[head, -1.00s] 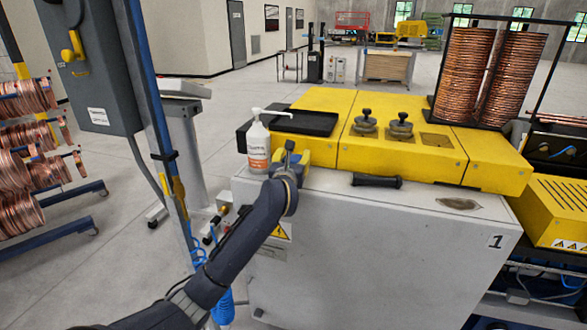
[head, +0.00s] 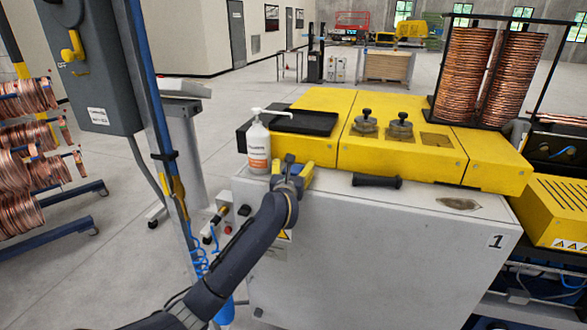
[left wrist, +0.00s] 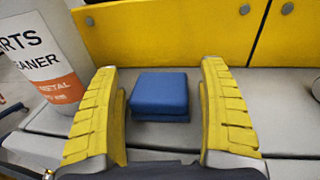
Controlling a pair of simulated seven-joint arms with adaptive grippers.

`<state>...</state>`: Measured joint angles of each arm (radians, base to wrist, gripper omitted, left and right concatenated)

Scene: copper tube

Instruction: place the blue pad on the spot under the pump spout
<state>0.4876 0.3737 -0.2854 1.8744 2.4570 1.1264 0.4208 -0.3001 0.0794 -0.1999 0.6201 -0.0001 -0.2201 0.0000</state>
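The blue pad (left wrist: 160,92) lies on the grey machine top in the left wrist view, looking like two stacked layers. It is between and ahead of the fingers of my left gripper (left wrist: 162,110), with a gap on each side. The gripper is open. My right gripper is not in view.
The yellow housing (head: 400,147) rises behind the gripper, with a black tray (head: 296,121) on its left end. A black handle (head: 377,181) is on the grey top (head: 420,200) to the right. A blue post (head: 155,110) stands left of the machine.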

